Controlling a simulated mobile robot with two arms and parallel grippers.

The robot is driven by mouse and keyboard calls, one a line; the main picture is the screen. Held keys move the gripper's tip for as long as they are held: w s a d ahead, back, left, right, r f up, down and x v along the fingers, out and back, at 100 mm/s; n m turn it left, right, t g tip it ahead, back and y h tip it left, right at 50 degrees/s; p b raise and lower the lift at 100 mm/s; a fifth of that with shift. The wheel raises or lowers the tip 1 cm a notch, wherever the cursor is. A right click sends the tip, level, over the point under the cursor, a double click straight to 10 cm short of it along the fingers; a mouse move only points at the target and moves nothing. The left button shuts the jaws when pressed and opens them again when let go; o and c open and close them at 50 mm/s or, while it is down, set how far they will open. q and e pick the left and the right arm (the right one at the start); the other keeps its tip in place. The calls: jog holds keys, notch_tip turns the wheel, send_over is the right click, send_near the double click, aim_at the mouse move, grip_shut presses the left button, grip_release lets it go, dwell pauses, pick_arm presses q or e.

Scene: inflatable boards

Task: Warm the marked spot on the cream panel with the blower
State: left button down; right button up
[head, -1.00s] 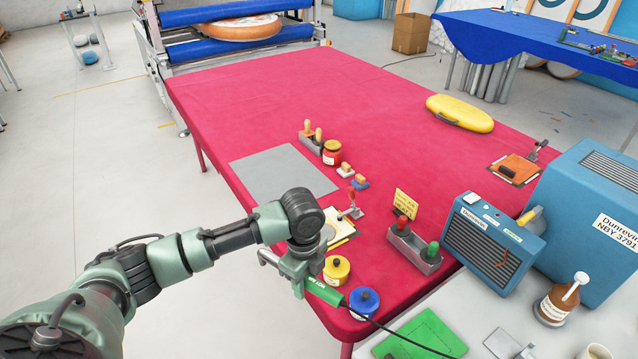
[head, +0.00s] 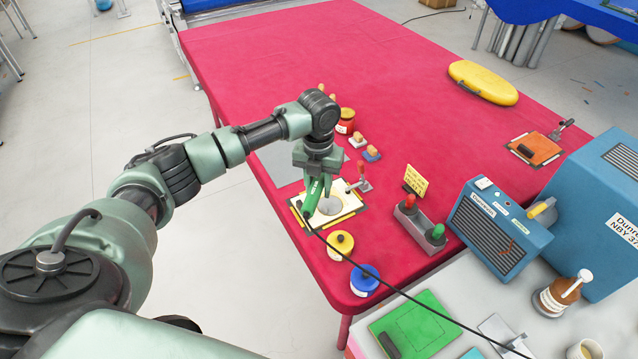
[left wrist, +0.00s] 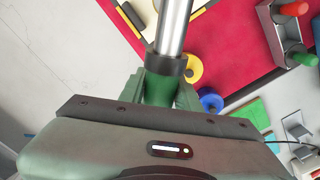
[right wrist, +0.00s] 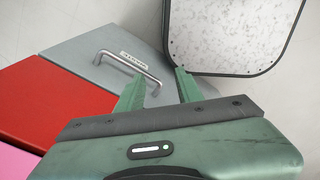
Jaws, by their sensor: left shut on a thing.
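My left gripper (head: 317,172) is shut on the green blower (head: 312,200), which hangs over the left part of the cream panel (head: 352,199). A round grey spot (head: 330,205) shows on the panel, just right of the blower. In the left wrist view the blower's silver nozzle (left wrist: 173,28) extends away from the fingers, and a corner of the cream panel (left wrist: 150,32) shows beside it. Whether the nozzle touches the panel cannot be told. My right gripper (right wrist: 160,88) is open and empty, in front of a grey drawer; it shows only in the right wrist view.
A red toggle clamp (head: 362,178) stands at the panel's right edge. Yellow (head: 340,246) and blue (head: 364,281) pots stand in front. The blower's black cord runs toward the lower right. A yellow sign (head: 415,181) and a blue heater unit (head: 497,228) are at right.

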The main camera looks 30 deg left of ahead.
pick_arm(q)
notch_tip(320, 180, down, 11)
jog(key=b, duration=1)
jog(key=shift+r, duration=0.15)
dwell(1.1)
dwell(1.8)
dwell(0.4)
notch_tip(320, 180, up, 12)
jog(key=p, duration=1.1)
jog(key=shift+r+p, duration=0.1)
jog(key=shift+p, duration=0.25)
